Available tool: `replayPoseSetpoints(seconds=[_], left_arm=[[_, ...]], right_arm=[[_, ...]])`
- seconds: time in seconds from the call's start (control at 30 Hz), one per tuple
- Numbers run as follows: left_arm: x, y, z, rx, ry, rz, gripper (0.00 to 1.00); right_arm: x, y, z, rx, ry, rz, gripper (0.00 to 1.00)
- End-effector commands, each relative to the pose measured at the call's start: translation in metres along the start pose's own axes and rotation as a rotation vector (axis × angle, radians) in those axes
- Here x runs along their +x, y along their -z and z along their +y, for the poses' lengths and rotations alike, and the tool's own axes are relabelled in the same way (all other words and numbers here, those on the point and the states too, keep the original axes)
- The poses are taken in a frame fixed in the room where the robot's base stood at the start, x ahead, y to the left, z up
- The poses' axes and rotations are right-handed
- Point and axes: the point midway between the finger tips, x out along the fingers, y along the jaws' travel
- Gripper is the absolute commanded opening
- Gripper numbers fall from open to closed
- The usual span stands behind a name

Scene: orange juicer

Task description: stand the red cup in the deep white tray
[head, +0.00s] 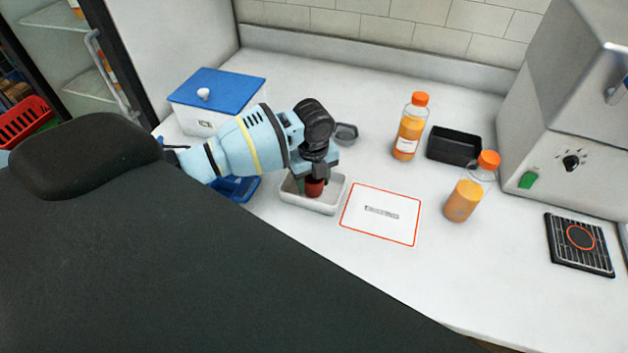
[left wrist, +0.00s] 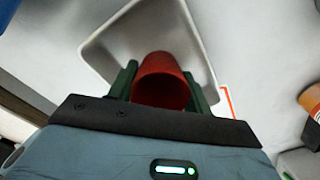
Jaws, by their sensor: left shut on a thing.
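The red cup (head: 315,186) is between the fingers of my left gripper (head: 312,178), which is shut on it. In the left wrist view the red cup (left wrist: 161,80) shows between the two green fingers of my left gripper (left wrist: 161,85). The deep white tray (head: 325,207) is on the counter under the gripper, and the cup is inside its outline. The tray also shows behind the cup in the left wrist view (left wrist: 112,38). I cannot tell whether the cup's base touches the tray floor. My right gripper is not in view.
A blue tray (head: 240,188) lies left of the white tray, and a blue-lidded white box (head: 215,95) stands behind it. A small grey container (head: 346,133) is behind. A red-outlined mat (head: 381,228) lies right. Two juice bottles (head: 410,128) (head: 463,200) and a black tray (head: 454,147) are further right.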

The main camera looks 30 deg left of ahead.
Motion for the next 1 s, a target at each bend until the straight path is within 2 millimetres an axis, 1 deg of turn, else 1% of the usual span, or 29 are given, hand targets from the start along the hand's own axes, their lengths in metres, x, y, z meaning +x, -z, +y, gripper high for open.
replayPoseSetpoints(seconds=[0.07, 0.3, 0.47, 0.5, 0.67, 0.9, 1.0], left_arm=[[0.0032, 0.0000, -0.0004, 0.000, 0.002, 0.000, 0.28], [0.0030, -0.0001, -0.0005, 0.001, 0.003, -0.001, 0.28], [0.0072, 0.0000, -0.0002, 0.000, 0.001, 0.000, 0.28], [0.0077, 0.0000, -0.0002, 0.000, 0.001, 0.000, 0.51], [0.0069, -0.0001, -0.0004, 0.000, 0.002, 0.000, 0.71], [0.0066, -0.0001, -0.0004, 0.000, 0.002, 0.000, 0.71], [0.0032, -0.0003, -0.0007, 0.000, 0.004, -0.001, 0.71]], right_arm=[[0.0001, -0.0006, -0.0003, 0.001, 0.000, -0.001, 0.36], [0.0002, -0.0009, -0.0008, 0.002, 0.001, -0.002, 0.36], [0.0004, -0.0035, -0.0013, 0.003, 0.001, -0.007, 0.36], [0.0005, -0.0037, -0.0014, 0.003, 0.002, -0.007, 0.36], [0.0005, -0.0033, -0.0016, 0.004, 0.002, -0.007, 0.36], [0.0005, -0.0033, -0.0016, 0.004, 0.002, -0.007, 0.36], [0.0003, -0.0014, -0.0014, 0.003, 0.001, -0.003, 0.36]])
